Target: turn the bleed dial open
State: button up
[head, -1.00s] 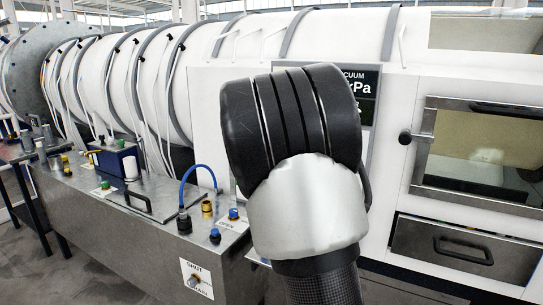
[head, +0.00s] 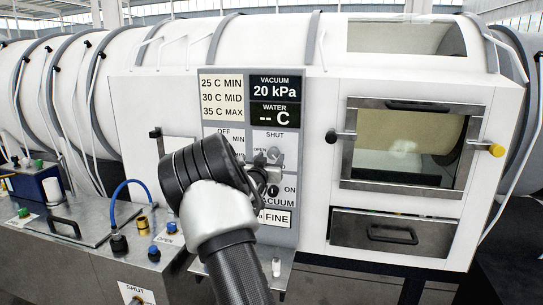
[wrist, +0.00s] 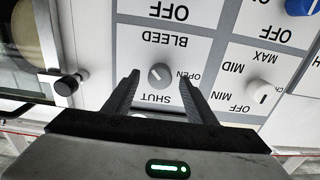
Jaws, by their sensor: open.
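The bleed dial (wrist: 158,75) is a small round grey knob on a white panel labelled BLEED. The wrist view shows the panel upside down, with SHUT below the dial and OPEN to its right. I cannot tell for sure which way its pointer faces. My gripper (wrist: 159,77) is open, with one finger on each side of the dial and visible gaps between; contact does not show. In the head view the dial (head: 273,154) shows just above my gripper (head: 268,177), with SHUT above it and OPEN to its left. My wrist hides part of the panel.
A MIN/MID/MAX dial (wrist: 263,92) sits right of the bleed panel in the wrist view. A black door knob (wrist: 67,85) sticks out to the left. The vacuum display (head: 275,88) reads 20 kPa. A windowed door (head: 412,143) and drawer (head: 390,235) are at right.

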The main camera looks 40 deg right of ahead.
jog(key=shift+x, duration=1.15)
jog(key=c, duration=1)
jog(key=shift+c, duration=0.2)
jog(key=shift+f+b, duration=0.1)
jog(key=shift+b, duration=0.3)
